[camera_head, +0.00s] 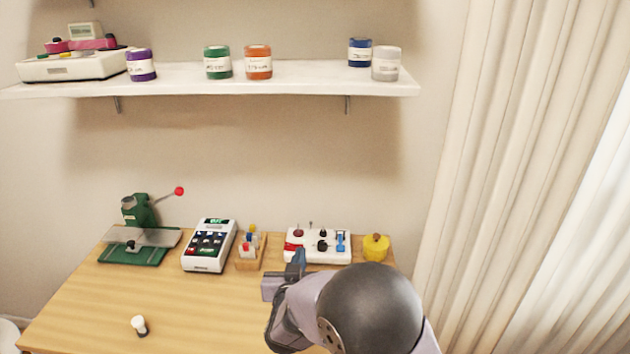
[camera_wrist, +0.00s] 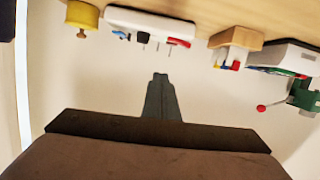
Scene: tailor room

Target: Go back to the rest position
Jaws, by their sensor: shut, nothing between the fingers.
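My gripper (camera_head: 298,262) is above the right part of the wooden table (camera_head: 80,310), in front of the white control box. Its fingers are together and empty. In the wrist view my gripper (camera_wrist: 160,80) points at the bare wall, with the table edge across the top of the picture, seen upside down. My arm hides part of the table's right front in the head view.
On the table are a green press (camera_head: 135,235), a keypad device (camera_head: 210,245), a small wooden holder (camera_head: 249,250), a white control box (camera_head: 320,243), a yellow pot (camera_head: 376,246) and a white-topped piece (camera_head: 139,325). A shelf (camera_head: 200,88) with jars hangs above. Curtains (camera_head: 510,150) stand right.

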